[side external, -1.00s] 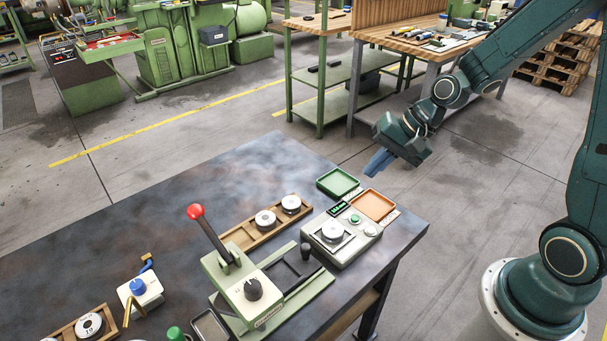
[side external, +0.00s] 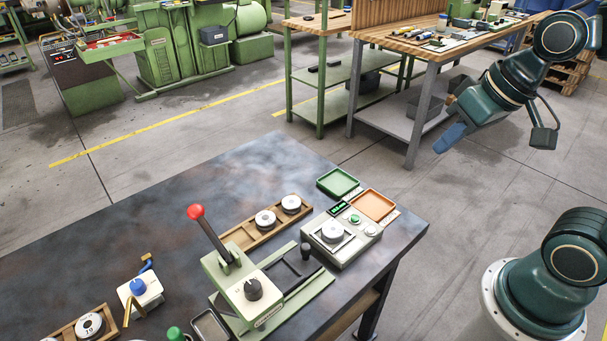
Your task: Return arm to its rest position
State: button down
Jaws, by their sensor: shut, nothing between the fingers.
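My gripper (side external: 450,137) has blue fingers and is at the upper right of the side external view. It is in the air, beyond the right edge of the dark work table (side external: 130,215) and well apart from it. Its fingers are shut together with nothing between them. They point down and to the left. My arm is folded up at the right edge, and part of it is outside the picture.
The table holds a press with a red-knobbed lever (side external: 197,212), a gauge box (side external: 342,238), a green tray (side external: 338,182), an orange tray (side external: 372,205) and a wooden rack (side external: 265,226) with metal discs. A workbench (side external: 430,52) stands behind my gripper. The floor between is clear.

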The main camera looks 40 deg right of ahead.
jog(key=shift+n+h, duration=0.3)
jog(key=shift+n, duration=0.5)
jog(key=shift+s+d+r, duration=0.1)
jog(key=shift+s+r, duration=0.25)
jog(key=shift+s, duration=0.5)
jog(key=shift+s+d+r, duration=0.1)
jog(key=shift+s+r, duration=0.2)
jog(key=shift+s, duration=0.5)
jog(key=shift+s+d+r, duration=0.1)
jog(key=shift+s+r, duration=0.25)
jog(key=shift+s, duration=0.5)
